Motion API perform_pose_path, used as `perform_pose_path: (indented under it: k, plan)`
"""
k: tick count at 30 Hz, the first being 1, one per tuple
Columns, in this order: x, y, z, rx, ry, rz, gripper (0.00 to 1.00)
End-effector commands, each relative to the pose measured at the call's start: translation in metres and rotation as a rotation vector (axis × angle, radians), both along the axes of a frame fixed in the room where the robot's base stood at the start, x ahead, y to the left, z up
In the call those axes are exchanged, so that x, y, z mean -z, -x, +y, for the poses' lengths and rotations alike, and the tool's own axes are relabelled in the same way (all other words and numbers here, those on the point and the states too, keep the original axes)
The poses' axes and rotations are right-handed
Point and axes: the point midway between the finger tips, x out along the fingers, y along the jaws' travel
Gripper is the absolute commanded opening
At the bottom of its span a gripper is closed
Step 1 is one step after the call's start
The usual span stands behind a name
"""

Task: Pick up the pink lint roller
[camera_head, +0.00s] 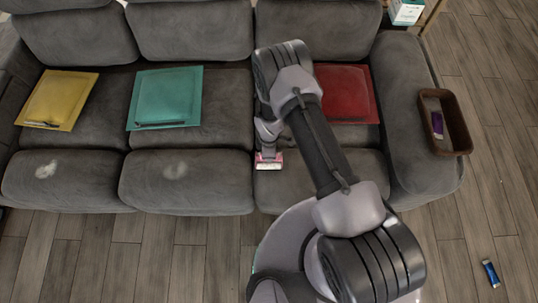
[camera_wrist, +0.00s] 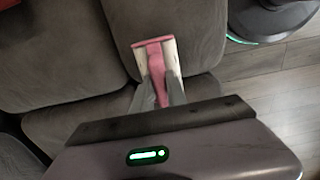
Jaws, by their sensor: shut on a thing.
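The pink lint roller (camera_wrist: 155,58) has a white roll and a pink end and handle. It is between the two grey fingers of my gripper (camera_wrist: 159,88), which is shut on its handle. In the head view the roller (camera_head: 268,161) shows just below my gripper (camera_head: 268,147), over the front of the grey sofa's right seat. I cannot tell whether it touches the cushion. Part of the handle is hidden by my gripper.
The grey sofa (camera_head: 186,180) carries a yellow mat (camera_head: 75,88), a teal mat (camera_head: 165,97) and a red mat (camera_head: 350,90). A brown basket (camera_head: 459,130) sits on the right armrest. A blue tube (camera_head: 491,273) lies on the wooden floor at right.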

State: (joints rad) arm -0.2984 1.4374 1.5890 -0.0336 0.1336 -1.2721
Motion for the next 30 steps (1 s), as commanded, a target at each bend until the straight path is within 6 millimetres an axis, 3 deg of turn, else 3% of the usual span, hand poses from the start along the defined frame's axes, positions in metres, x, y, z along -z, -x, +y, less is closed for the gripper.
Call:
perform_pose_path:
  k: [5, 21, 25, 30]
  plan:
    - [-0.03, 0.0, 0.0, 0.0, 0.0, -0.001, 0.0]
    - [-0.04, 0.136, -0.038, -0.001, 0.001, 0.003, 0.0]
    - [-0.04, 0.15, -0.043, 0.0, 0.001, 0.001, 0.0]
    - [-0.039, 0.154, -0.044, 0.0, 0.0, -0.001, 0.0]
